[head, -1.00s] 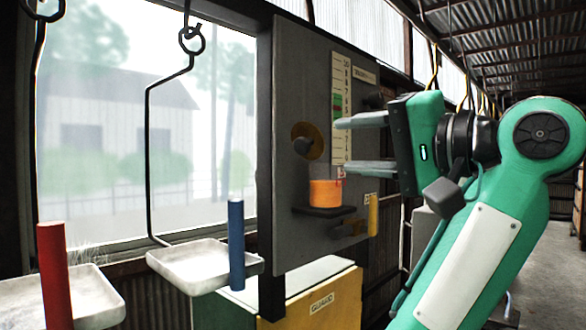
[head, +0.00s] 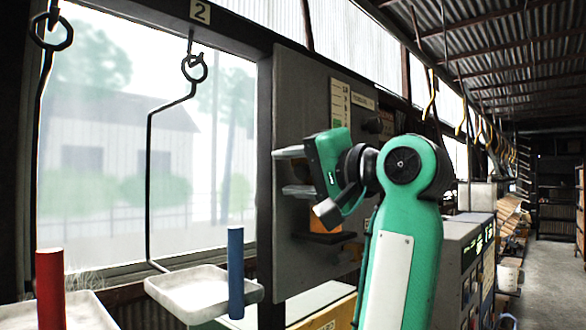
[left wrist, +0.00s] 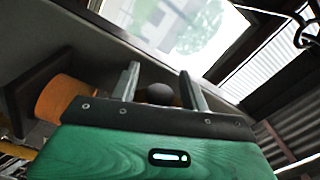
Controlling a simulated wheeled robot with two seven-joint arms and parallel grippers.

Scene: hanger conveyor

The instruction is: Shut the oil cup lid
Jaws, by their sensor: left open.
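The orange cup (head: 325,225) stands on a small dark shelf (head: 325,238) on the grey panel, mostly hidden behind my left gripper (head: 281,172) in the head view. It shows at the left of the left wrist view (left wrist: 62,98), beside the gripper body. My left gripper is open, its two fingers pointing left along the panel, above the cup. In the left wrist view a dark round knob (left wrist: 160,94) appears between the fingers (left wrist: 160,76); contact cannot be told. The brass disc behind the knob is hidden now. I cannot tell which part is the lid. My right gripper is not in view.
A hanging tray (head: 195,290) with a blue cylinder (head: 236,272) is left of the panel. Another tray (head: 95,312) with a red cylinder (head: 51,290) is further left. A yellow cabinet (head: 325,318) stands below the panel. An aisle opens at right.

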